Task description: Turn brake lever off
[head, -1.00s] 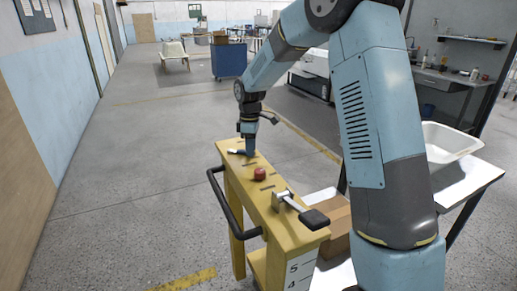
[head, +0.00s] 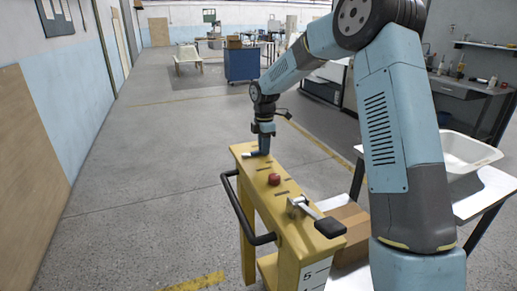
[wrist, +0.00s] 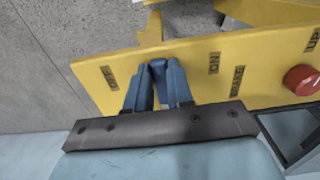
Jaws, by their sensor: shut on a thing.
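A yellow console (head: 300,236) stands in front of me. A red knob (head: 274,179) and a black-handled lever (head: 322,221) are on its top, nearer to me than my gripper. My gripper (head: 259,153) points down at the console's far end, its fingers close together at the top surface. In the wrist view, the blue fingers (wrist: 159,72) are between a label at left that looks like OFF (wrist: 109,77) and the ON label (wrist: 214,62), beside the BRAKE label (wrist: 237,80). They are shut on the brake lever, which they hide. I cannot tell its exact angle.
A black handrail (head: 243,212) runs along the console's left side. A cardboard box (head: 350,230) and a table with a white basin (head: 468,158) are at right. A blue cart (head: 242,65) stands far back. The floor at left is clear.

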